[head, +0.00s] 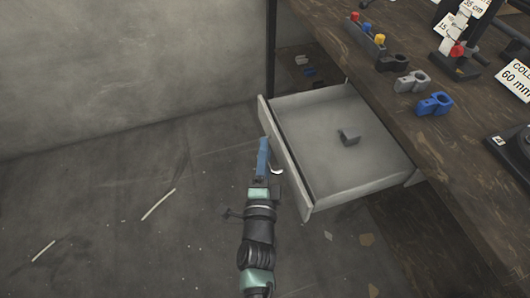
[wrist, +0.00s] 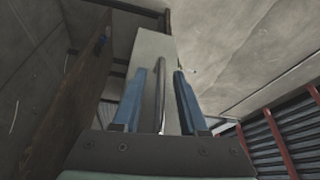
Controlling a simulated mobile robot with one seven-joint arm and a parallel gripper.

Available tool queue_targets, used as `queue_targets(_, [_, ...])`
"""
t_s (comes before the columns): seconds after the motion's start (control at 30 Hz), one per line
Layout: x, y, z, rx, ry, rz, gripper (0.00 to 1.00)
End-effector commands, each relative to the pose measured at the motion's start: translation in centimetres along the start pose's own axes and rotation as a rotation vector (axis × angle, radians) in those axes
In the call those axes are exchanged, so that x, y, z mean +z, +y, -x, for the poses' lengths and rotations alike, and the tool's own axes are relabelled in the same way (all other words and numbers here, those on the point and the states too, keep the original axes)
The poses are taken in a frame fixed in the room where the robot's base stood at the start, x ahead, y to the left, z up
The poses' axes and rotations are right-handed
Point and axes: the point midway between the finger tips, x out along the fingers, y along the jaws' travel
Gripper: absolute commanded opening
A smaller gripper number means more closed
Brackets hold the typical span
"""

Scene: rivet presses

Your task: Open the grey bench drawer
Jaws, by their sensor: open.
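The grey bench drawer (head: 330,172) stands well out from under the wooden bench, its inside open to view. The drawer front also shows in the wrist view (wrist: 151,48). Its bar handle (wrist: 160,85) runs between my blue fingers there, and a pale curved end of the handle (head: 278,171) shows in the head view. My gripper (head: 264,146) is open at the outer side of the drawer front. In the wrist view my gripper (wrist: 160,73) has a finger on each side of the handle, with gaps visible.
The bench top (head: 420,125) carries a blue clamp-like part (head: 434,104), a grey one (head: 411,82), a rack with coloured pegs (head: 366,38) and label signs (head: 516,80). Small parts lie on a shelf under the bench. The floor left of the drawer is mostly clear.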

Motion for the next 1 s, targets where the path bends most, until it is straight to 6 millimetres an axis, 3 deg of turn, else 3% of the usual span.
queue_targets(0.23, [0.0,0.0,0.1,-0.001,0.000,0.000,0.42])
queue_targets(0.37, [0.0,0.1,1.1,0.002,-0.001,0.001,0.42])
queue_targets(0.8, [0.0,0.0,9.4,0.003,-0.002,0.002,0.42])
queue_targets(1.0, [0.0,0.0,12.0,0.001,0.000,0.000,0.42])
